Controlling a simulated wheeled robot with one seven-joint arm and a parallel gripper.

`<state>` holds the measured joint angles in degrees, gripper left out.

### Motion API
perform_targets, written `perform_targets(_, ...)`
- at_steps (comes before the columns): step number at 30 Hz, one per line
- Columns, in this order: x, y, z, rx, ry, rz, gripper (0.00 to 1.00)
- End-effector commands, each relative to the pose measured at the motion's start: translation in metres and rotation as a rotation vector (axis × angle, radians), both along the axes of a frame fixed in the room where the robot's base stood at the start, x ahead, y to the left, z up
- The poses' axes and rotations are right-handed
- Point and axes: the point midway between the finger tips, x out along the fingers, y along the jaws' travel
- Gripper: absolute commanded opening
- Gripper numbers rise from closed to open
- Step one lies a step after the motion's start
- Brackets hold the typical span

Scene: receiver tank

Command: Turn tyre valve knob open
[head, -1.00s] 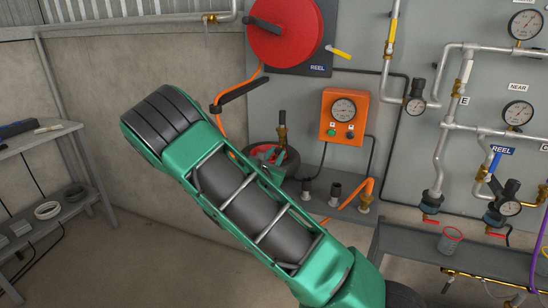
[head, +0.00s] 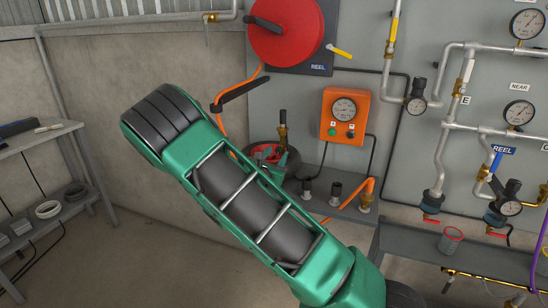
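A brass valve (head: 282,137) with a dark upright top (head: 283,116) stands at the back of a dark tyre (head: 292,167) with a red centre (head: 262,150). I take it for the tyre valve, but its knob is too small to make out clearly. My green arm crosses the middle of the view and hides the tyre's left and lower parts. Small green parts, apparently of my gripper (head: 277,160), show over the tyre, just below the brass valve. I cannot tell whether they touch the valve, or whether the fingers are open.
An orange gauge box (head: 345,117) is on the wall right of the valve. A red hose reel (head: 286,30) hangs above. Dark stub fittings and an orange hose (head: 369,187) are to the right. Pipes and gauges fill the right wall; a shelf (head: 45,200) stands left.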

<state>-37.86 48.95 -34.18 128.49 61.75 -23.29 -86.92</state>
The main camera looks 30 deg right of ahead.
Motion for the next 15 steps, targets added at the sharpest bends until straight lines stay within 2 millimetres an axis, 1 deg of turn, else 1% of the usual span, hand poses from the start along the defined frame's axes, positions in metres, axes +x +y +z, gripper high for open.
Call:
perform_targets(5,-0.001,0.001,0.001,-0.001,-0.001,-0.001,0.41)
perform_targets(8,-0.006,0.006,0.001,-0.001,-0.001,0.000,0.41)
perform_targets(11,-0.014,0.017,0.001,-0.002,0.001,0.002,0.41)
perform_targets(15,-0.032,0.038,0.000,-0.001,0.002,0.003,0.41)
